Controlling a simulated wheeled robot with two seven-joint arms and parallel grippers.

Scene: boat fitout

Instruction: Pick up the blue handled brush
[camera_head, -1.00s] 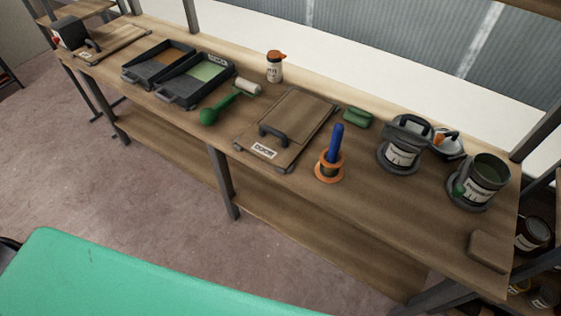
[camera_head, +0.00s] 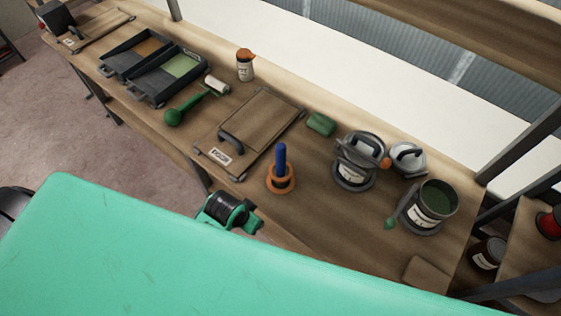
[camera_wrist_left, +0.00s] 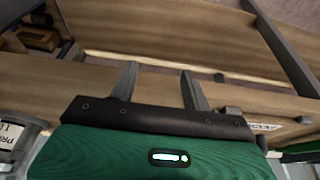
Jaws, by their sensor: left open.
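The blue handled brush (camera_head: 281,158) stands upright in a small holder with an orange rim (camera_head: 281,183) on the workbench, near its front edge. Its bristles are hidden in the holder. My left gripper (camera_wrist_left: 158,86) shows in the left wrist view with its two grey fingers apart and nothing between them. Bench wood lies behind the fingers. The brush cannot be made out in that view. In the head view, a green and black part of my arm shows in front of the bench, lower left of the brush. My right gripper is not in view.
A flat wooden board with a black handle (camera_head: 260,118) lies left of the brush. A green block (camera_head: 321,124) lies behind. A green roller (camera_head: 175,116) and trays (camera_head: 168,72) lie farther left.

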